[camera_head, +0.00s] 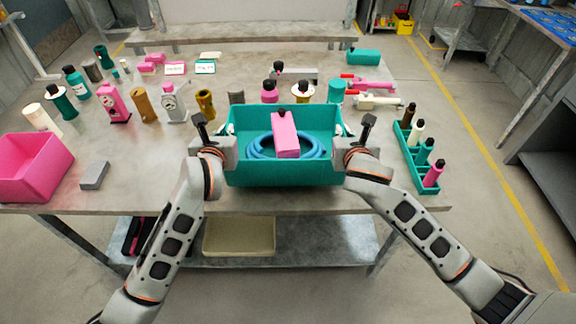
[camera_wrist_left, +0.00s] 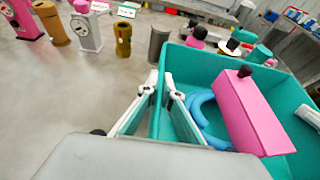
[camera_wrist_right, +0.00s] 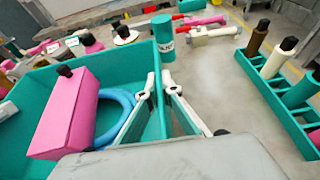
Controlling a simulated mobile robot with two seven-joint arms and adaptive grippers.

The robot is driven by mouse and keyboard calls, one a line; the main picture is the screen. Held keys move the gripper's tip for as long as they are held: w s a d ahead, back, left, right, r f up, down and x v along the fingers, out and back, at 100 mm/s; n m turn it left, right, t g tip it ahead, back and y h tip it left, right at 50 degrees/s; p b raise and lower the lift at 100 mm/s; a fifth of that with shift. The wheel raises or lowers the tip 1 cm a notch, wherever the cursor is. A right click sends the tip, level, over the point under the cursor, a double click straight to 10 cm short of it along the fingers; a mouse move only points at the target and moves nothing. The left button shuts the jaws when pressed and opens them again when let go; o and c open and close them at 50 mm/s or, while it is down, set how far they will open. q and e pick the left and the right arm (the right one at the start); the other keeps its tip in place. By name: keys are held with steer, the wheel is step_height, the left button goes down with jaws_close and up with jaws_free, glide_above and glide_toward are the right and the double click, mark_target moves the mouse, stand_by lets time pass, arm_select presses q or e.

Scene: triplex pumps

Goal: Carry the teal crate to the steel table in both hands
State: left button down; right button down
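The teal crate (camera_head: 285,175) is at the front edge of the grey worktable (camera_head: 130,180), in front of me in the head view. It looks level; I cannot tell whether it rests on the top. It holds a pink block (camera_head: 285,135) with a dark knob and a coiled blue hose (camera_head: 258,148). My left gripper (camera_wrist_left: 161,82) has its fingers on either side of the crate's left wall, close together on the rim. My right gripper (camera_wrist_right: 158,84) grips the right wall the same way. Both pairs of fingertips look closed against the walls.
A pink bin (camera_head: 30,175) and grey block (camera_head: 95,175) are left of the crate. A teal bottle rack (camera_head: 412,165) is at its right. Bottles and pump parts crowd behind. Another table (camera_head: 548,22) is at the far right, across open floor with a yellow line.

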arm_select(q)
steer(key=shift+w+a+r, duration=0.15)
steer(key=shift+w+r, duration=0.05)
steer(key=shift+w, duration=0.1)
arm_select(e)
steer(key=shift+w+r, duration=0.2)
steer(key=shift+w, duration=0.15)
